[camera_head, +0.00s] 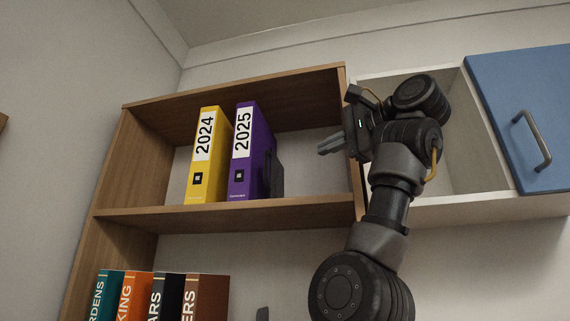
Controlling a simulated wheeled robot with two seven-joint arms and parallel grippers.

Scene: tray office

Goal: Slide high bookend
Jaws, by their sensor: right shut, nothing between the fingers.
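A dark bookend (278,175) stands upright on the high shelf (230,214), at the right side of the purple 2025 binder (243,180). Most of it is hidden behind that binder. The yellow 2024 binder (202,180) stands left of the purple one. My right gripper (322,148) is shut and empty. It points left at the right end of the high compartment, apart from the bookend, to its right and a little higher in the picture. My left gripper is not in view.
A wooden side panel (352,190) bounds the compartment on the right, close to my right arm. A white cabinet with a blue door (515,110) and handle is further right. Several books (205,295) stand on the lower shelf. The shelf right of the bookend is bare.

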